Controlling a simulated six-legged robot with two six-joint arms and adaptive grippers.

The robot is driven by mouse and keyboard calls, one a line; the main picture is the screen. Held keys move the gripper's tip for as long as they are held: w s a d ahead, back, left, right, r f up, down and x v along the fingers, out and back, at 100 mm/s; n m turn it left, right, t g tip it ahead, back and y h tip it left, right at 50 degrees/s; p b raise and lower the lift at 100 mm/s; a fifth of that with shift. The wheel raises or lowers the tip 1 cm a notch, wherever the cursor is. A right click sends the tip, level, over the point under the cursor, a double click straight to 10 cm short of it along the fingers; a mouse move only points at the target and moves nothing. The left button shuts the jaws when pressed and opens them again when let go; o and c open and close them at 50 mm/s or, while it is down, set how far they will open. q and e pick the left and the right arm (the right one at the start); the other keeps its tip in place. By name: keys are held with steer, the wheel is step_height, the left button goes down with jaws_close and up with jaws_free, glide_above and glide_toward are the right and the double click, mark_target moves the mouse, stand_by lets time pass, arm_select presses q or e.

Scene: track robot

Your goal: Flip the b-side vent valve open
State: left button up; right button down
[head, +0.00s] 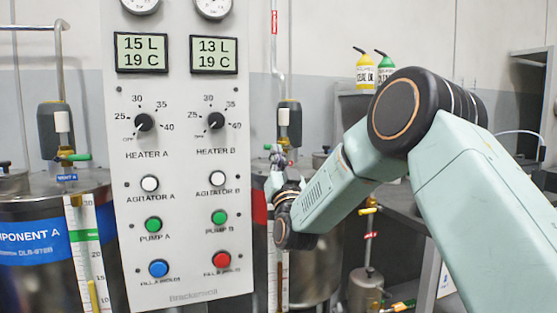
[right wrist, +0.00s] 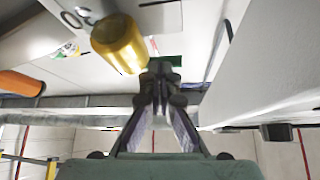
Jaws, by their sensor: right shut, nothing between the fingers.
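My right gripper (head: 277,158) is shut and empty, held above tank B just right of the control panel. In the right wrist view its closed fingertips (right wrist: 160,75) sit beside a gold cylinder (right wrist: 120,43). A green patch (right wrist: 172,62) shows just behind the fingertips; I cannot tell if it is the b-side vent valve's handle or if they touch. In the head view the b-side vent valve cannot be made out behind my gripper and wrist. The matching A-side vent valve (head: 74,156) has a green handle above a blue VENT A tag. My left gripper is not in view.
The control panel (head: 180,272) stands close left of my right gripper. Tank B (head: 318,270) is partly behind my arm, with an agitator motor (head: 289,125) above it.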

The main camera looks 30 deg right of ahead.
steer(key=shift+r+m+g+h+p, duration=0.95)
steer(key=shift+r+m+h, duration=0.5)
steer(key=shift+m, duration=0.65)
steer(key=shift+s+d+r+p, duration=0.1)
steer(key=shift+d+r+p, duration=0.2)
steer(key=shift+r+p, duration=0.25)
steer(key=m, duration=0.1)
steer(key=d+r+m+g+h, duration=0.1)
steer(key=m, duration=0.1)
steer(key=shift+s+g+h+p, duration=0.15)
steer(key=shift+g+h+p, duration=0.1)
steer(key=shift+p, duration=0.15)
steer(key=shift+a+f, duration=0.1)
